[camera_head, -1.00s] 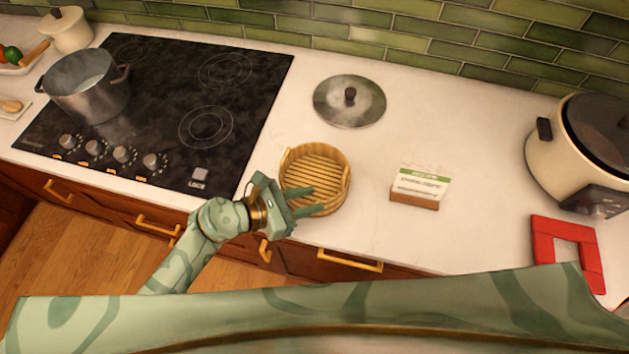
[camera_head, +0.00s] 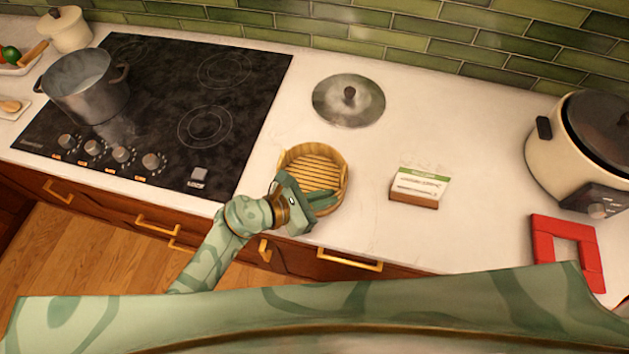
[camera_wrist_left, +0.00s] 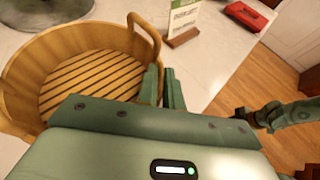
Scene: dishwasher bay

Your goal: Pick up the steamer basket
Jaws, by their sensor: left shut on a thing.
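The steamer basket (camera_head: 312,165) is a round light-wood basket with a slatted floor, upright on the white counter right of the cooktop. In the left wrist view the basket (camera_wrist_left: 85,85) fills the left side, with a looped handle (camera_wrist_left: 150,28) at its rim. My left gripper (camera_head: 326,203) is at the basket's near right side. In the left wrist view its fingers (camera_wrist_left: 162,88) are close together at the rim below the handle, shut on the basket. The exact contact is partly hidden by the fingers. My right gripper (camera_wrist_left: 258,115) shows small and dark in the left wrist view; its jaws are unclear.
A steel lid (camera_head: 349,103) lies behind the basket. A small card on a wooden stand (camera_head: 415,190) is to its right. Farther right are a red frame (camera_head: 567,250) and a cooker (camera_head: 575,150). A steel pot (camera_head: 88,88) stands on the cooktop (camera_head: 150,120).

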